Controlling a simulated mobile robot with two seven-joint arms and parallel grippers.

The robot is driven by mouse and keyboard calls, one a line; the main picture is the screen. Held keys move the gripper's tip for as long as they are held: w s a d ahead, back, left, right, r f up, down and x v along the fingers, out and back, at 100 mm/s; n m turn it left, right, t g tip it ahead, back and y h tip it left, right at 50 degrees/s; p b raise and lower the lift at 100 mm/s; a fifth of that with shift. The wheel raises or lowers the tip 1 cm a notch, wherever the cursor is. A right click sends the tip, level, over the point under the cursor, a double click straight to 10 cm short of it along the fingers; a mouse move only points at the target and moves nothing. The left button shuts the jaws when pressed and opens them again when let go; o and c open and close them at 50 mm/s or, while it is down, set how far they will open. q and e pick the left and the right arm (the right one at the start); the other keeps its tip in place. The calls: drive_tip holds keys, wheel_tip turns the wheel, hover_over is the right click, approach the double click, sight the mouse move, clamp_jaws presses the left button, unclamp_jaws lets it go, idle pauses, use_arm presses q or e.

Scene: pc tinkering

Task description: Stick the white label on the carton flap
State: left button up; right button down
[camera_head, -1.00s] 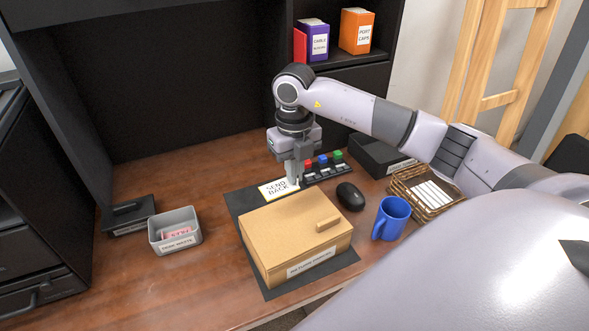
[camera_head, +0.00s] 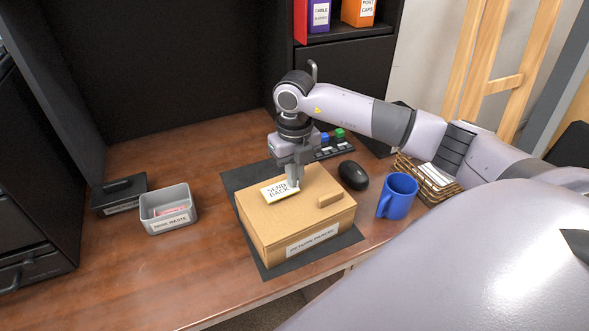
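The white label (camera_head: 278,191), reading "SEND BACK", is over the top of the brown carton (camera_head: 265,220), toward its back middle. My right gripper (camera_head: 293,187) points down at the label's right edge and appears shut on it. I cannot tell whether the label touches the carton top or hovers just above it. The carton sits closed on a dark mat (camera_head: 238,180), with a small raised tan piece (camera_head: 330,199) on its top right and a printed strip on its front. My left gripper is not in view.
A blue mug (camera_head: 397,196), a black mouse (camera_head: 353,175) and a wicker basket (camera_head: 436,184) of white cards stand right of the carton. A grey bin (camera_head: 168,210) and a black box (camera_head: 119,194) are at left. The desk between bin and mat is clear.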

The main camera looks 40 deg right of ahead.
drive_tip(key=shift+f+b, duration=0.35)
drive_tip(key=shift+f, duration=0.4)
idle(1.2)
drive_tip(key=c, duration=1.3)
unclamp_jaws()
drive_tip(key=shift+r, duration=3.65)
drive_tip(key=shift+s, duration=0.1)
